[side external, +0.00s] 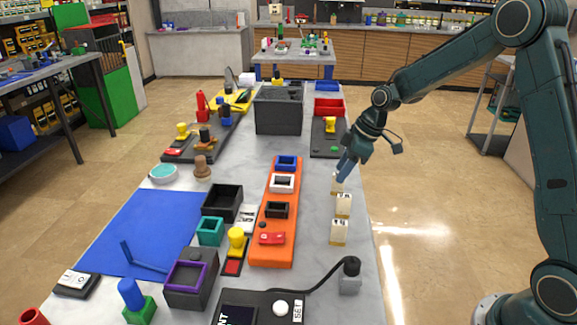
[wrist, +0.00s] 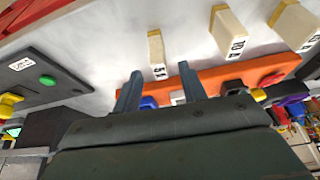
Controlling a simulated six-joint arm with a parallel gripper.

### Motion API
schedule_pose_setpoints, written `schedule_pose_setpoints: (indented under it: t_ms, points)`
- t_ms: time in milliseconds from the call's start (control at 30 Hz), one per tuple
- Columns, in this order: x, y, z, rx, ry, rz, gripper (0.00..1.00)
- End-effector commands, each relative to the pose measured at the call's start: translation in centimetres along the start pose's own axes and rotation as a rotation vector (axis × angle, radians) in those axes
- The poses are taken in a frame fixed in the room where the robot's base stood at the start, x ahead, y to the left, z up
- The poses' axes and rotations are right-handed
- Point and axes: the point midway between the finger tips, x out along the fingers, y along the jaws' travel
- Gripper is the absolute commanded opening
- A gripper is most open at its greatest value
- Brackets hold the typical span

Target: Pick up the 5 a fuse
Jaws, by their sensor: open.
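The 5 A fuse is a small white block with a tan end. In the wrist view the 5 A fuse (wrist: 157,52) stands just ahead of my fingertips, its dark label facing me. In the side view the fuse (side external: 337,185) is the farthest of three in a row along the table's right side, partly hidden by my gripper. My gripper (side external: 345,172) is just above and behind it. In the wrist view my gripper (wrist: 160,71) is open, one finger on each side of the fuse's line, with nothing held. I cannot tell whether it touches the fuse.
The 10 A fuse (wrist: 230,35) is beside it, and another fuse (wrist: 296,25) lies beyond. An orange panel (side external: 264,240) with coloured sockets is left of the row. A dark board (side external: 325,150) with a green button is behind. The table's right edge is close.

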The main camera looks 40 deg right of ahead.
Motion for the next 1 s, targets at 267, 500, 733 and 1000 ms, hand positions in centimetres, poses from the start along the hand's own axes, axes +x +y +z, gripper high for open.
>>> schedule_pose_setpoints:
  t_ms: [267,500,733,1000]
  points:
    - [2.6,0.0,0.0,0.0,-0.001,0.0,0.42]
    - [2.8,0.0,0.0,0.0,0.0,0.001,0.42]
    - [2.8,0.0,0.0,0.001,0.0,0.001,0.42]
    - [2.8,0.0,0.0,0.001,0.0,0.001,0.03]
